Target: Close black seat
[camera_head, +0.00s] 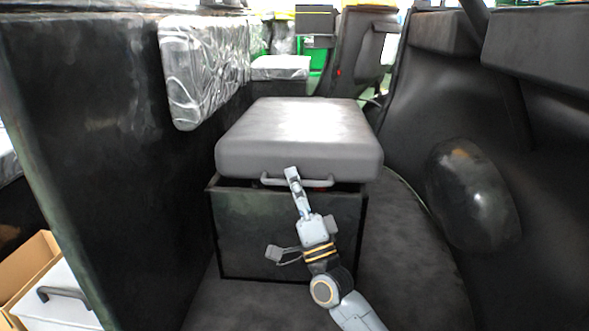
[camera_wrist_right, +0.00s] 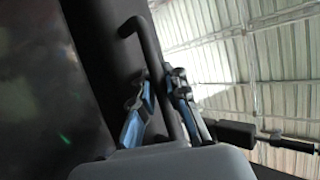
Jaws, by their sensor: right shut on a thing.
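The black seat (camera_head: 298,133) has a dark grey padded cushion and sits over a dark box (camera_head: 285,235) in the middle of the head view. A narrow gap shows between cushion and box at the front, so the cushion looks slightly raised. A bar handle (camera_head: 325,183) runs along its front lower edge. My right gripper (camera_head: 292,177) is at this handle, shut on it. In the right wrist view, the dark handle bar (camera_wrist_right: 148,50) passes between the fingers of my right gripper (camera_wrist_right: 160,80). My left gripper is not in view.
A plastic-wrapped panel (camera_head: 203,72) is on the wall to the left. A dark wall with a rounded bulge (camera_head: 471,194) stands on the right. Dark floor (camera_head: 415,275) lies between it and the box. A white container with a black handle (camera_head: 62,293) is at the lower left.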

